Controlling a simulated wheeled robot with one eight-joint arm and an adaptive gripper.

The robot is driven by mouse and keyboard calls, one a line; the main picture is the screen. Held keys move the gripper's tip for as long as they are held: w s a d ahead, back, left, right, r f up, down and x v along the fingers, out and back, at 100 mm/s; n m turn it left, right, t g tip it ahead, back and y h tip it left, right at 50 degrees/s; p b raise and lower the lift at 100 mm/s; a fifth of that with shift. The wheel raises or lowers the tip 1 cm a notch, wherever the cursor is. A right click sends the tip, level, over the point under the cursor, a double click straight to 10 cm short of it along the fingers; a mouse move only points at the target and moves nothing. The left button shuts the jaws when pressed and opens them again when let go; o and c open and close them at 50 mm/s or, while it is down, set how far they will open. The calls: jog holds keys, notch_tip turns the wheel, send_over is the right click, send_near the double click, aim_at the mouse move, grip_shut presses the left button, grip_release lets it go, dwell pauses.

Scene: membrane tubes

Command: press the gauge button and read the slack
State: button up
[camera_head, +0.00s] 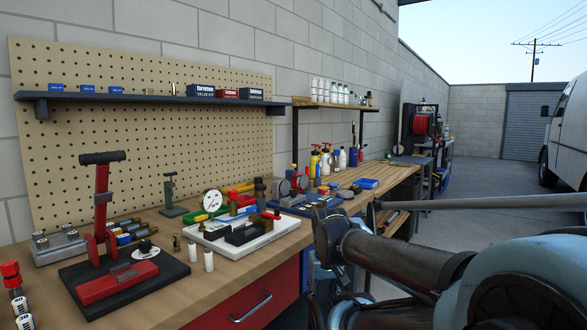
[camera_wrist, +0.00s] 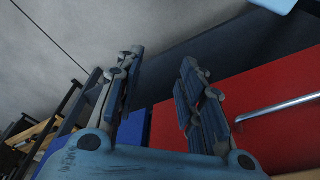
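A round white dial gauge (camera_head: 213,200) stands among fixtures on the wooden workbench. Its needle reading is too small to tell. Beside it a white base (camera_head: 228,247) carries black blocks and a small red part (camera_head: 271,215); I cannot tell whether that part is the gauge button. Two small white cylinders (camera_head: 208,261) stand near the base's left corner. My gripper (camera_wrist: 157,80) is open in the wrist view, with nothing between its blue-grey fingers. It is off the bench top, near the red drawer front (camera_wrist: 265,120). In the head view my arm fills the lower right.
A red-handled press on a black plate (camera_head: 170,268) stands at the bench's front left. A tall red-capped stack (camera_head: 12,275) is at the left edge. Bottles (camera_head: 342,158) and a blue tray (camera_head: 366,184) stand farther back. A metal drawer handle (camera_head: 252,307) sticks out in front.

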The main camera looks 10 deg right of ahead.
notch_tip(320, 180, up, 3)
jog(key=shift+f, duration=0.2)
grip_shut()
jog(key=w+r+n+g, duration=0.1)
jog(key=w+r+n, duration=0.5)
jog(key=w+r, duration=1.35)
jog(key=w+r+n+g, duration=0.1)
jog(key=w+r+n, duration=0.2)
jog(key=w+r, duration=0.5)
jog(key=w+r+n+h, duration=0.1)
jog(key=w+r+n, duration=0.2)
jog(key=w+r, duration=0.5)
jog(key=w, duration=0.8)
jog(key=shift+r+n+g, duration=0.2)
jog(key=shift+n+g, duration=0.2)
jog(key=shift+s, duration=0.1)
